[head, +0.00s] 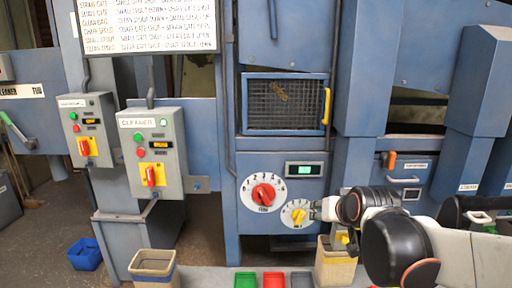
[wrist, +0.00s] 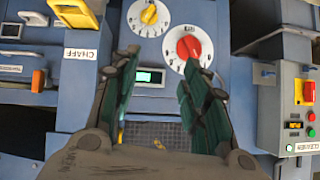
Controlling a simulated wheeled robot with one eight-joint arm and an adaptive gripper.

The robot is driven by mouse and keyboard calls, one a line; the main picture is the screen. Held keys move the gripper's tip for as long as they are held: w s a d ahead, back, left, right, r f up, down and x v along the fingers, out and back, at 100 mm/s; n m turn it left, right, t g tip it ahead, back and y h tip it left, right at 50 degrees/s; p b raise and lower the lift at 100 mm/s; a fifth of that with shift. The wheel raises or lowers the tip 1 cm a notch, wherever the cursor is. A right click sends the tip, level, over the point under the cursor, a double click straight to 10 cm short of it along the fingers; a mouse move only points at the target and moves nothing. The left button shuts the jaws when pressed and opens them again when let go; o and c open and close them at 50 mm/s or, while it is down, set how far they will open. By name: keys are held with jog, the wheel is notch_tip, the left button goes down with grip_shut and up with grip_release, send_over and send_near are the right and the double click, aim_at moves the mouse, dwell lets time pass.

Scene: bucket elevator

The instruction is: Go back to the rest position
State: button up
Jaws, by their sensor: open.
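In the head view my gripper (head: 318,209) is at the end of my arm, which reaches in from the right. Its tip is at the right side of the yellow dial (head: 298,214); I cannot tell whether they touch. In the wrist view the two green-padded fingers of my gripper (wrist: 160,65) are spread apart with nothing between them. The red dial (wrist: 188,48) shows just beyond the right finger, and the yellow dial (wrist: 149,15) lies farther up. The wrist picture is turned over relative to the head view.
A lit display (head: 304,170) and a mesh window (head: 286,104) with a yellow handle are above the dials. Two grey switch boxes stand at left, one marked cleaner (head: 153,150). Below are green (head: 245,280), red and grey bins, plus a tan bucket (head: 336,264) under my arm.

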jog(key=s+f+g, duration=0.1)
jog(key=s+f, duration=0.1)
jog(key=s, duration=1)
jog(key=s+d+f+n+g, duration=0.1)
jog(key=s+f+g, duration=0.1)
jog(key=s, duration=1)
jog(key=shift+d+f+g+h, duration=0.25)
jog(key=shift+f+g+h, duration=0.05)
jog(key=shift+f+h, duration=0.1)
